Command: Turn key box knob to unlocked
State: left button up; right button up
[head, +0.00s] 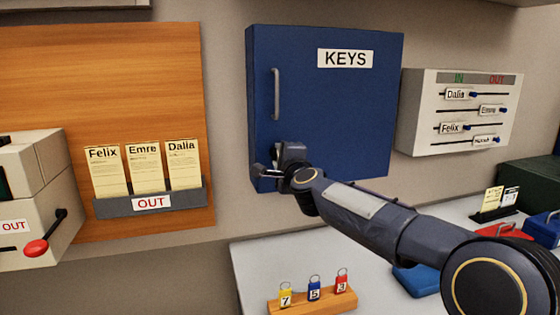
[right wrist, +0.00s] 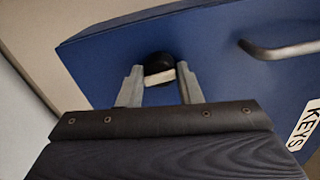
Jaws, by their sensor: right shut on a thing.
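The blue key box (head: 345,110) labelled KEYS hangs on the wall, its door closed, with a grey vertical handle (head: 276,94). My right gripper (head: 272,172) is at the box's lower left corner, where it hides the knob in the head view. In the right wrist view, the black knob (right wrist: 156,62) with a pale bar (right wrist: 160,78) shows between the two fingers of my right gripper (right wrist: 160,82), which is shut on it. The handle also shows there (right wrist: 280,49). No lock-state marking is readable. My left gripper is not in view.
A white IN/OUT slider panel (head: 455,112) is right of the box. A wooden board (head: 100,70) with a card holder (head: 150,203) is at left.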

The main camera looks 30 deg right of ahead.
jog(key=shift+m, duration=0.5)
jog(key=o, duration=1)
jog(key=shift+c, duration=0.2)
jog(key=v, duration=0.8)
jog(key=shift+w+d, duration=0.1)
